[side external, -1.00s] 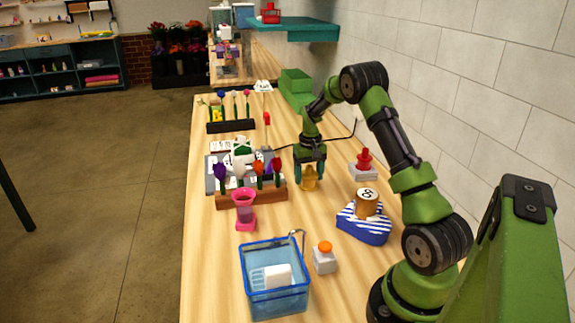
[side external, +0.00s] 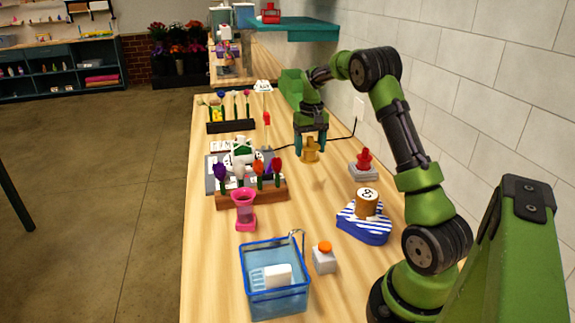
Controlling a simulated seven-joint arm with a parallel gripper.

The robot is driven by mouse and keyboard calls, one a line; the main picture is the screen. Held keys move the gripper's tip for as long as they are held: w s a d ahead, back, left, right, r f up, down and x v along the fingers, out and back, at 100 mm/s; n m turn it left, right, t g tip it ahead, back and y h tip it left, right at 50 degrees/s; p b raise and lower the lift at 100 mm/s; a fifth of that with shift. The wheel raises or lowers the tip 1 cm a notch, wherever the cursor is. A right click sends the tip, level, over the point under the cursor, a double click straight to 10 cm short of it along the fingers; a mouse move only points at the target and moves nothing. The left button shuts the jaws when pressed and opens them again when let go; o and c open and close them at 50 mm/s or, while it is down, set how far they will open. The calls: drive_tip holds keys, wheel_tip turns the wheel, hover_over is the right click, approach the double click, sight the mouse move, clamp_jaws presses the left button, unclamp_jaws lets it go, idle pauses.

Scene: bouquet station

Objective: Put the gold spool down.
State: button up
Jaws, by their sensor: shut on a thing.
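The gold spool (side external: 311,151) is between the fingertips of my gripper (side external: 311,147), toward the back of the wooden worktop. My gripper points down and is shut on the spool. The fingers cover part of the spool's upper side. I cannot tell from this view whether the spool's base touches the worktop (side external: 312,200) or hangs just above it.
A red-topped grey block (side external: 364,163) stands to the right. A brown spool (side external: 367,203) sits on a blue-striped base (side external: 363,226) in front. A blue basket (side external: 275,290) is nearest.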

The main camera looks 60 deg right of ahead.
sight(309, 138)
wheel_tip(309, 138, up, 11)
drive_tip(key=shift+r, duration=0.1)
drive_tip(key=shift+a+r+n, duration=0.2)
drive_tip(key=shift+a+n, duration=0.1)
drive_tip(key=shift+a, duration=0.2)
drive_tip(key=s+a+n, duration=0.3)
drive_tip(key=a+n, duration=0.5)
drive_tip(key=a, duration=0.3)
drive_tip(key=s+a+n, duration=0.3)
drive_tip(key=a+n, duration=0.5)
drive_tip(key=a, duration=0.3)
wheel_tip(309, 138, down, 17)
drive_tip(key=shift+w+d+r, duration=0.15)
drive_tip(key=shift+f, duration=2.35)
drive_tip(key=o, duration=1.1)
drive_tip(key=shift+f, duration=0.15)
drive_tip(key=shift+c, duration=0.2)
